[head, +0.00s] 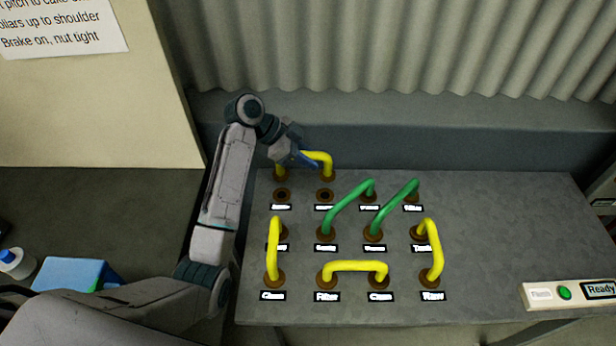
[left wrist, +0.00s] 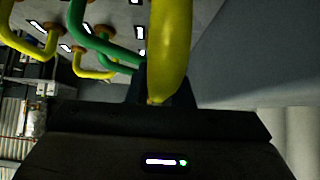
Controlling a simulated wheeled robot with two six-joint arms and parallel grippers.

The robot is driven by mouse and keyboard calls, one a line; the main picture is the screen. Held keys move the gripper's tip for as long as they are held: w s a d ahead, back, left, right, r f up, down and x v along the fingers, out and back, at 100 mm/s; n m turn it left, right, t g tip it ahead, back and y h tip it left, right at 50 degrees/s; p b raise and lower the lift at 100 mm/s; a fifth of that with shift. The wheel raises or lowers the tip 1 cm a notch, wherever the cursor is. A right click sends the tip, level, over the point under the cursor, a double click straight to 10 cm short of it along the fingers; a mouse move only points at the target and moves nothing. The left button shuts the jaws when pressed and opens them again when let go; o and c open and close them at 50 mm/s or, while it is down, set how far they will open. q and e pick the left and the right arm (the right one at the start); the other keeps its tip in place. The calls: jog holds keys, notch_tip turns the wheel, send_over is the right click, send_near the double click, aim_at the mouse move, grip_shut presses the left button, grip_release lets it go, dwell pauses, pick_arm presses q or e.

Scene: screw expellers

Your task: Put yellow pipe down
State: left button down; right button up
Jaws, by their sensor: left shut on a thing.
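A yellow U-shaped pipe (head: 318,157) with brown end collars is at the back left of the grey panel (head: 500,229) in the head view. My left gripper (head: 305,158) is shut on it, near its top bar. Both pipe ends point down and appear apart from two empty sockets (head: 281,195) and (head: 325,195), above or behind them. The exact height is unclear. In the left wrist view the held pipe (left wrist: 170,50) rises from the jaws, which are mostly hidden. My right gripper is out of view.
Two green pipes (head: 347,208) and (head: 394,208) stand in the middle of the panel. Other yellow pipes (head: 274,248), (head: 355,266) and (head: 433,250) stand nearer. A corrugated wall (head: 400,45) is behind. A box with a green button (head: 565,293) is at right.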

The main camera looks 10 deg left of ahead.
aim_at(320, 177)
pick_arm(q)
jog(key=f, duration=0.3)
jog(key=shift+s+f+p, duration=0.15)
jog(key=shift+s+p, duration=0.2)
notch_tip(320, 177, down, 4)
jog(key=shift+w+f+p, duration=0.1)
jog(key=shift+w+p, duration=0.05)
jog(key=shift+p, duration=0.3)
jog(key=shift+f, duration=0.15)
jog(key=c, duration=1.3)
grip_release()
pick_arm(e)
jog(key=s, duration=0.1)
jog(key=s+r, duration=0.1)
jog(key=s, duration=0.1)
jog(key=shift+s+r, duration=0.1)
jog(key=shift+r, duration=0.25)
pick_arm(q)
jog(key=shift+r, duration=0.2)
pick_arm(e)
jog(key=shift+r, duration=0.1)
